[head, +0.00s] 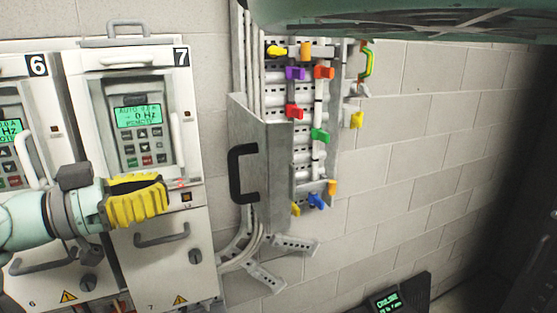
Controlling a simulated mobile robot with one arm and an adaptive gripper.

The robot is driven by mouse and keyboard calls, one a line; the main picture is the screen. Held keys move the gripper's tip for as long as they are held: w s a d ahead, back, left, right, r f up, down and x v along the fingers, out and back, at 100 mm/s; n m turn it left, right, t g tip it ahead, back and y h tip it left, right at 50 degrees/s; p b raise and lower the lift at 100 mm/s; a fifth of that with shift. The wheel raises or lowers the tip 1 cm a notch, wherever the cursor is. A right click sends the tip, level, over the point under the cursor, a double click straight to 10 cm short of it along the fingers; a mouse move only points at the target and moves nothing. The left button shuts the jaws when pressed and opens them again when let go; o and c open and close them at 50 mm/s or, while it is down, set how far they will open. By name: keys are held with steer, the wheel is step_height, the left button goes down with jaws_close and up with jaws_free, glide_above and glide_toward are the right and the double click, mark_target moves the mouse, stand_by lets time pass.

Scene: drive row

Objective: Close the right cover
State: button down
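A grey metal cover (262,150) with a black handle (238,174) stands swung out from the wall panel right of drive 7. Several coloured levers and pipes show beside it, so it is not closed over them. My gripper (165,194), with ribbed yellow fingers, comes in from the left in front of drive 7's lower part. It is left of the black handle and clear of it. The fingers are seen side-on, so their gap is hidden. No object shows in them.
Drive 7 (190,100) and drive 6 (45,110) stand at the left, with protruding handles. Cables and loose perforated brackets (296,244) hang below the panel. A dark display unit (388,300) is at lower right. A green overhead shape (400,20) blocks the upper right.

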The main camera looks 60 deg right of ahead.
mark_target(241, 153)
steer(key=p+x, duration=0.7)
steer(key=x, duration=0.3)
